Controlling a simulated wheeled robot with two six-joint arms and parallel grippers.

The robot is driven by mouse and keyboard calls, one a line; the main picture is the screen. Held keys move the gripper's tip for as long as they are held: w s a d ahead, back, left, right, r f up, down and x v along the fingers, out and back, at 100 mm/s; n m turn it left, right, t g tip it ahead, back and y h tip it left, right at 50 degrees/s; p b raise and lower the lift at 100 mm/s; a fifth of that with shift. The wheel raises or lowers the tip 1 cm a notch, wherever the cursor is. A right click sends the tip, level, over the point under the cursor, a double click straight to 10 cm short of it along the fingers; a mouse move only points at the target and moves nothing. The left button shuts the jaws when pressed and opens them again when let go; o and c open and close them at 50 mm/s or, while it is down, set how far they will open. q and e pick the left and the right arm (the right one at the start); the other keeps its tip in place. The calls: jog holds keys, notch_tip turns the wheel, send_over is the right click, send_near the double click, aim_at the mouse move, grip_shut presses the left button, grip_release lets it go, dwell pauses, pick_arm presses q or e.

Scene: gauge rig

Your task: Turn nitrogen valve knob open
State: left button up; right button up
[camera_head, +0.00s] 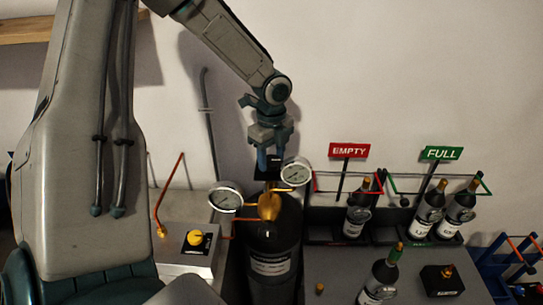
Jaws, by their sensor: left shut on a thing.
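A dark gas cylinder (272,241) with a pale label stands at the lower middle. Brass regulator fittings (269,206) and two round white dials, a left gauge (225,198) and a right gauge (295,173), sit at its top. My left gripper (269,163) points down over the cylinder top, its blue fingers shut on a small black valve knob (268,171). The fingers partly hide the knob, and I cannot tell how far it is turned. My right gripper is not in view.
A yellow knob (196,238) sits on a grey box at left, beside a copper pipe (168,195). Right of the cylinder, bottles stand in racks under a red EMPTY sign (349,151) and a green FULL sign (441,154). A loose bottle (379,277) stands in front.

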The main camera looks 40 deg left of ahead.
pick_arm(q)
jog(key=n, duration=0.4)
jog(key=n+b, duration=0.1)
jog(key=n, duration=0.3)
jog(key=shift+n, duration=0.4)
jog(key=n+b, duration=0.1)
jog(key=n, duration=0.7)
jog(key=shift+r+n, duration=0.1)
jog(key=shift+n, duration=0.2)
jog(key=shift+w, duration=0.1)
jog(key=o, duration=1)
